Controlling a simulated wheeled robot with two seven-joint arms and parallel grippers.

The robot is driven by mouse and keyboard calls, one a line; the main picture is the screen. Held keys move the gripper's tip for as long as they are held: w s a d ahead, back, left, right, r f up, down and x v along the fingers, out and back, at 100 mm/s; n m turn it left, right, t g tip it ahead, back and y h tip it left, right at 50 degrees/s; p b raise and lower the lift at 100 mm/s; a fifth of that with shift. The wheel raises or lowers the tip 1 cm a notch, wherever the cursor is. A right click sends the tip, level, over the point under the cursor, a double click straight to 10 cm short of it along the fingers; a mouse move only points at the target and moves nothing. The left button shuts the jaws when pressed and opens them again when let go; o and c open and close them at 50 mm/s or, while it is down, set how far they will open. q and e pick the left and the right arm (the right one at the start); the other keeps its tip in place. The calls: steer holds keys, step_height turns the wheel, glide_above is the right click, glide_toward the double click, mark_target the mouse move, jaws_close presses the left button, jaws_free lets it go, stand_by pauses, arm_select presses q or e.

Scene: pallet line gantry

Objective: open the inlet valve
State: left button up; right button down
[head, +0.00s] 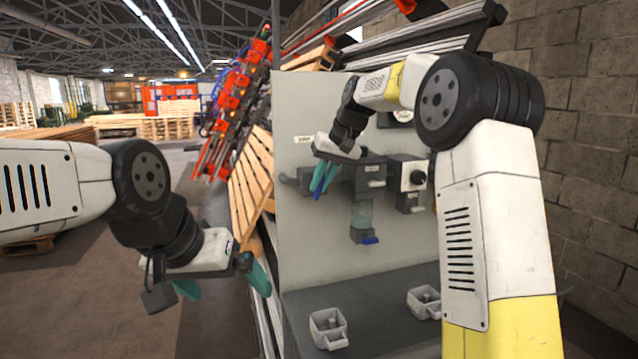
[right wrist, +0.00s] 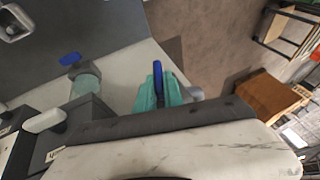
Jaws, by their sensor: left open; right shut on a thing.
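The inlet valve's blue lever (head: 318,178) is on the left part of the grey upright panel (head: 308,240), below a small white label. My right gripper (head: 324,176) is shut on this lever, with teal fingertips on both sides of it. In the right wrist view the blue lever (right wrist: 158,78) stands between the two teal fingers (right wrist: 158,92). Much of the valve body is hidden behind the gripper. My left gripper (head: 225,284) is open and empty, left of the panel, with its teal fingertips wide apart.
Right of the valve are a filter bowl (head: 361,215) with a blue drain knob (head: 370,240) and a unit with a black knob (head: 417,177). Two grey square cups (head: 328,328) (head: 425,301) sit on the dark shelf (head: 385,325) below. A wooden pallet (head: 250,180) leans left of the panel.

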steer(key=shift+w+d+m+g+y, duration=0.1)
steer(key=shift+d+m+g+y, duration=0.1)
steer(key=shift+y, duration=0.6)
steer(key=shift+d+m+g+y, duration=0.1)
steer(key=shift+m+g+y, duration=0.1)
steer(key=shift+y, duration=0.6)
steer(key=c, duration=1.5)
jaws_free()
steer(key=shift+o, duration=0.2)
steer(key=v, duration=0.7)
steer(key=shift+d+r, duration=0.2)
steer(key=shift+d, duration=0.1)
